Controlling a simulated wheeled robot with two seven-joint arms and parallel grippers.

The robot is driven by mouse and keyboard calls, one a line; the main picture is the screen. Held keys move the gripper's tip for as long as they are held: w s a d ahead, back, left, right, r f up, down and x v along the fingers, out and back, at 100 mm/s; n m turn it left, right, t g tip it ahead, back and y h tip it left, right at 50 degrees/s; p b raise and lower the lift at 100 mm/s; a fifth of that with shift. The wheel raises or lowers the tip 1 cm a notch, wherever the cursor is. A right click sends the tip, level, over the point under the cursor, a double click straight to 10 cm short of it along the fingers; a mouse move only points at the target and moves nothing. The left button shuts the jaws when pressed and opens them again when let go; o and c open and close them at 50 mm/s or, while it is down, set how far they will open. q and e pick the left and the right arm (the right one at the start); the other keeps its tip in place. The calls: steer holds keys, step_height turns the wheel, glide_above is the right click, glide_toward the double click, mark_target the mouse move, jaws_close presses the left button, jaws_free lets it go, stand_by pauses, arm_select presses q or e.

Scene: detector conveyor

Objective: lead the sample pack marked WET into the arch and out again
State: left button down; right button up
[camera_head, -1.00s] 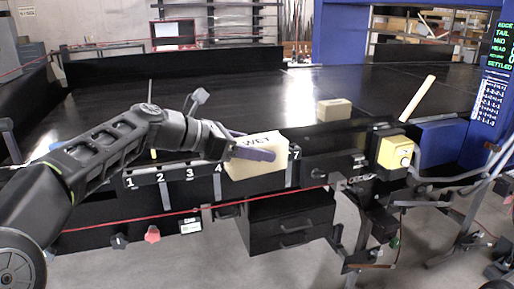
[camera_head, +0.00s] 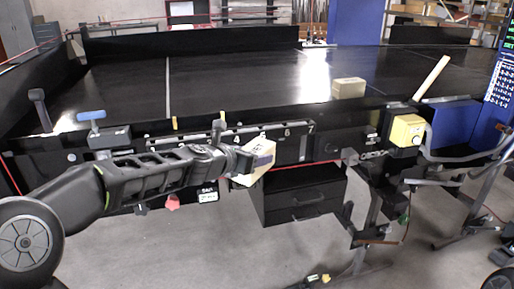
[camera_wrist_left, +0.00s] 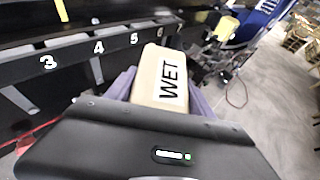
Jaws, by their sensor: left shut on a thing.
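The cream sample pack marked WET (camera_head: 247,179) is held in my left gripper (camera_head: 262,160), in front of the conveyor's near side and below the numbered rail. In the left wrist view the pack (camera_wrist_left: 163,75) sits between the purple fingers of the left gripper (camera_wrist_left: 160,92), its WET label facing the camera. The pack looks tilted in the head view. The blue arch (camera_head: 355,24) stands across the conveyor at the right, with its near post (camera_head: 497,98) at the right edge. My right gripper is not in view.
A plain cardboard-coloured box (camera_head: 349,88) rests on the black conveyor (camera_head: 230,85). A pale stick (camera_head: 431,78) and a yellow control box (camera_head: 406,131) are near the arch. A blue-handled tool (camera_head: 92,116) is at left. Much of the belt is clear.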

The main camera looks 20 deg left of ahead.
arm_select(q)
steer(key=shift+a+f+n+y, duration=0.2)
steer(key=shift+f+n+y, duration=0.1)
steer(key=shift+f, duration=0.35)
steer(key=shift+a+f+n+y, duration=0.2)
steer(key=shift+f+y, duration=0.1)
steer(key=shift+f, duration=0.35)
steer(key=shift+s+a+f+n+y, duration=0.15)
steer(key=shift+f+n+y, duration=0.3)
steer(key=shift+f, duration=0.8)
steer(key=s+d+f+y, duration=0.1)
steer(key=s+f, duration=0.3)
steer(key=f, duration=0.2)
steer(key=s+d+f+n, duration=0.1)
steer(key=s+d+f, duration=0.1)
steer(key=f, duration=0.5)
steer(key=shift+s+f+t+y+b, duration=0.15)
steer(key=shift+s+t+y+b, duration=0.25)
steer(key=shift+s, duration=0.5)
steer(key=shift+d, duration=0.1)
